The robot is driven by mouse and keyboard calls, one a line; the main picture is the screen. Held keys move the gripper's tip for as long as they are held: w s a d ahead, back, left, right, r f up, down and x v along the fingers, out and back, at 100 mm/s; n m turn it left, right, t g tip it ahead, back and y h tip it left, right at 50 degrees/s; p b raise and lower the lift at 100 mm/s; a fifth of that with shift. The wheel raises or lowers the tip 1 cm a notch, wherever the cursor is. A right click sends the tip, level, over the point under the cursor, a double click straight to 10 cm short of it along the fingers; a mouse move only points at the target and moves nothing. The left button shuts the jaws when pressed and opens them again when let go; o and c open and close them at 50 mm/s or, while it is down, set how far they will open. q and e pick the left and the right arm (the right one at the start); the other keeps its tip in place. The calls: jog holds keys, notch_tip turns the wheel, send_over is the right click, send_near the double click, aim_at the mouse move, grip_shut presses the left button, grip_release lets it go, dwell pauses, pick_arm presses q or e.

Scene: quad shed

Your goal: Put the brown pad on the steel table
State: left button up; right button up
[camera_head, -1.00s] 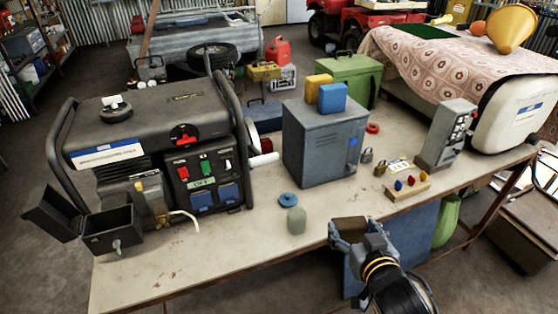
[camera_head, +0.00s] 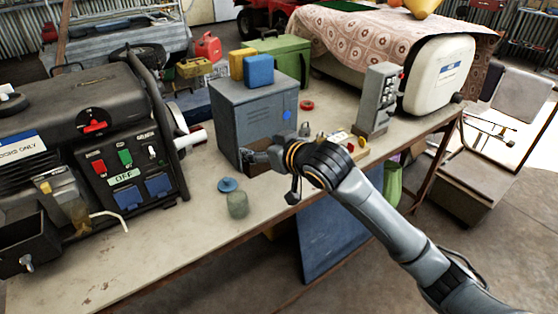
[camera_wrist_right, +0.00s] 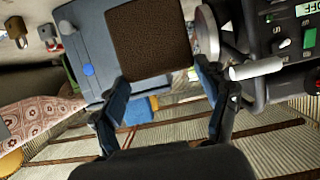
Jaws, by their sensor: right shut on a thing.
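The brown pad (camera_wrist_right: 150,40) is a dark, square, rough-textured block in the right wrist view. It sits between the fingertips of my right gripper (camera_wrist_right: 162,76), which is shut on it. In the head view my right gripper (camera_head: 262,154) is in front of the grey metal cabinet, above the bench, and the wrist hides much of the pad. The long bench (camera_head: 110,262) has a pale, rust-stained top and metal legs; I cannot tell whether it is the steel table. My left gripper is not in view.
A black generator (camera_head: 110,130) fills the bench's left. The grey cabinet (camera_head: 225,115) stands mid-bench, with a blue disc (camera_head: 228,185) and a grey-green cylinder (camera_head: 238,205) near it. A switch box (camera_head: 376,98) stands to the right. The bench's front left is clear.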

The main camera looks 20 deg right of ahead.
jog(key=w+d+f, duration=0.1)
jog(key=d+f, duration=0.1)
jog(key=f, duration=0.1)
jog(key=w+d+f, duration=0.2)
jog(key=d+f, duration=0.1)
jog(key=f, duration=0.1)
jog(key=w+d+f, duration=0.2)
jog(key=d+f, duration=0.1)
jog(key=shift+w+d+f+p, duration=0.15)
jog(key=shift+f+p, duration=0.1)
jog(key=shift+p, duration=0.1)
jog(key=shift+f, duration=0.35)
jog(key=shift+f, duration=0.1)
jog(key=o, duration=0.8)
jog(key=shift+c, duration=0.2)
